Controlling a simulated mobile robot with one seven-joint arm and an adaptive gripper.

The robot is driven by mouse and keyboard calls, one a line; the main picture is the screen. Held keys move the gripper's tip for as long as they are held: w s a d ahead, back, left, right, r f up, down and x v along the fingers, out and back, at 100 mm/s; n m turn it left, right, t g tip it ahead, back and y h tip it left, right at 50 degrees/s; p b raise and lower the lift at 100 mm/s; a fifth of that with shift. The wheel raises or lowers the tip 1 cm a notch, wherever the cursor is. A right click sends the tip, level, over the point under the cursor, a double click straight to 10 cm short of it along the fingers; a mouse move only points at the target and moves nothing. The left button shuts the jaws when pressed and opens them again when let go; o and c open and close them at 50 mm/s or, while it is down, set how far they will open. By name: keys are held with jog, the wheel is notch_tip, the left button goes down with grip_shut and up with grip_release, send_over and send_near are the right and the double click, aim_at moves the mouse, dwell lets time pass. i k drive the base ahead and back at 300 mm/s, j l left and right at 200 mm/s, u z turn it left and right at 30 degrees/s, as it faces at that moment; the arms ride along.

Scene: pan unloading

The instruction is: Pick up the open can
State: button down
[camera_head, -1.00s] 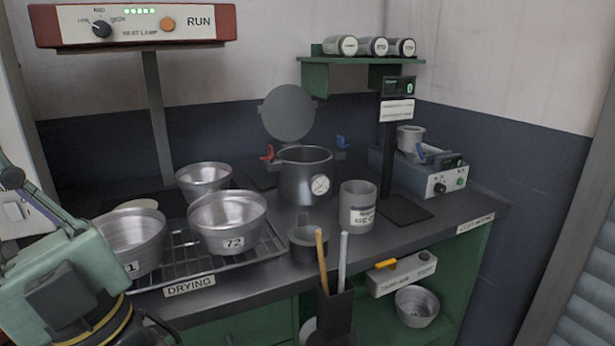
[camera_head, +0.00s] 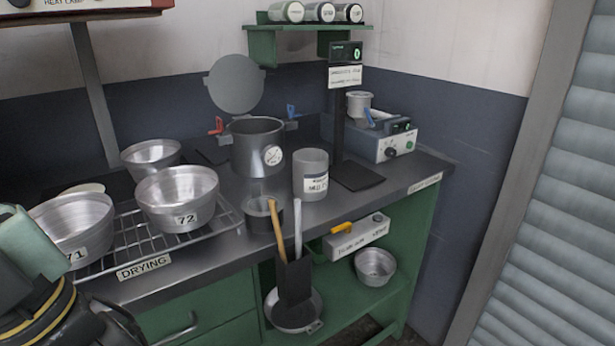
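A grey cylindrical can (camera_head: 310,176) with a white label and an open top stands upright on the dark counter, right of the dark pot. Its print is too blurred to read fully. Part of my arm shows at the lower left edge, over the front of the drying rack and well apart from the can. My gripper's fingers are not in view.
Metal bowls (camera_head: 178,197) sit on the drying rack (camera_head: 215,226). A dark pot (camera_head: 257,146) with raised lid stands behind. A small dark cup (camera_head: 262,213) and a tool holder (camera_head: 294,280) are in front. A display post (camera_head: 338,130) stands right of the can.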

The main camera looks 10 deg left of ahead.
aim_at(309, 165)
jog(key=i+j+z, duration=0.1)
jog(key=j+z, duration=0.6)
jog(key=i+j, duration=0.1)
jog(key=j, duration=0.25)
jog(key=i+j+z, duration=0.1)
jog(key=j, duration=0.25)
